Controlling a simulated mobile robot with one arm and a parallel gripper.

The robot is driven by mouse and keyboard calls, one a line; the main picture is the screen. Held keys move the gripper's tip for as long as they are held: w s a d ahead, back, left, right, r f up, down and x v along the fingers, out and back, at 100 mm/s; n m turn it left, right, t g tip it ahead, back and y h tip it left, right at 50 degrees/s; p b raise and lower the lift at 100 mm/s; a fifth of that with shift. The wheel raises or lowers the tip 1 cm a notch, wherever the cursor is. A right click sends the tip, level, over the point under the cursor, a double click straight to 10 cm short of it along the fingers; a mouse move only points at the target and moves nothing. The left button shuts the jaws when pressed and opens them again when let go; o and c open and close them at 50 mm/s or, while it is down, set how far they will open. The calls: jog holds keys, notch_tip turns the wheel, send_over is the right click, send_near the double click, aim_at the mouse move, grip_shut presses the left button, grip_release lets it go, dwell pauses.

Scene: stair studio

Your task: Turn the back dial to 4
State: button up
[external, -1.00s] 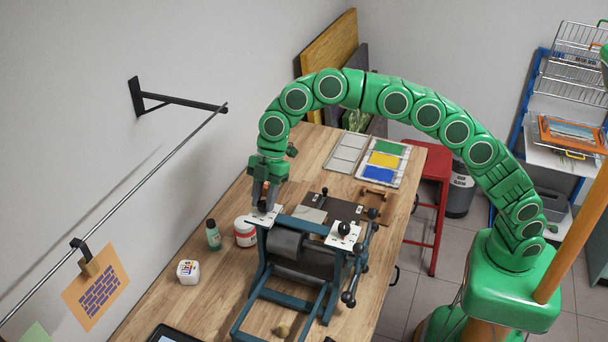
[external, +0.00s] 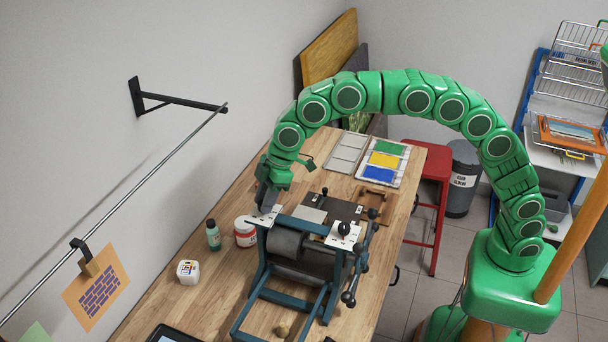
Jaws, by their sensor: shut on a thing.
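A printing press with a teal frame (external: 262,270) and grey rollers stands on the wooden table. It has two white dial plates on top. The back dial's plate (external: 262,217) is on the left, near the wall, and my gripper (external: 266,206) is over it, shut on the back dial, which the fingers hide. The dial's pointer and the numbers are too small to read. The front dial (external: 344,228), a black knob, sits on the right white plate (external: 341,240), clear of my gripper.
A green bottle (external: 213,235), a red-and-white jar (external: 245,232) and a white pot (external: 188,271) stand left of the press. Dark crank handles (external: 350,298) stick out at its right. Colour trays (external: 384,160) lie behind it. A red stool (external: 434,172) stands beyond the table.

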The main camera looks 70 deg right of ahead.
jog(key=m+h, duration=0.1)
jog(key=m, duration=0.1)
jog(key=m+t, duration=0.1)
jog(key=m, duration=0.2)
jog(key=shift+m+h, duration=0.3)
jog(key=shift+h, duration=0.1)
jog(key=m+h, duration=0.1)
jog(key=m, duration=0.3)
jog(key=m+h, duration=0.1)
jog(key=m, duration=0.1)
jog(key=shift+a+f+t+h, duration=0.1)
jog(key=shift+a+t+h, duration=0.2)
jog(key=m+h, duration=0.1)
jog(key=m, duration=0.2)
jog(key=shift+a+m, duration=0.15)
jog(key=shift+m, duration=0.25)
jog(key=m+g+h, duration=0.1)
jog(key=m, duration=0.2)
jog(key=shift+a, duration=0.1)
jog(key=shift+m+g+h, duration=0.6)
jog(key=shift+m+g, duration=0.2)
jog(key=shift+m, duration=1.3)
jog(key=shift+w, duration=0.1)
jog(key=o, duration=1)
jog(key=shift+o, duration=0.2)
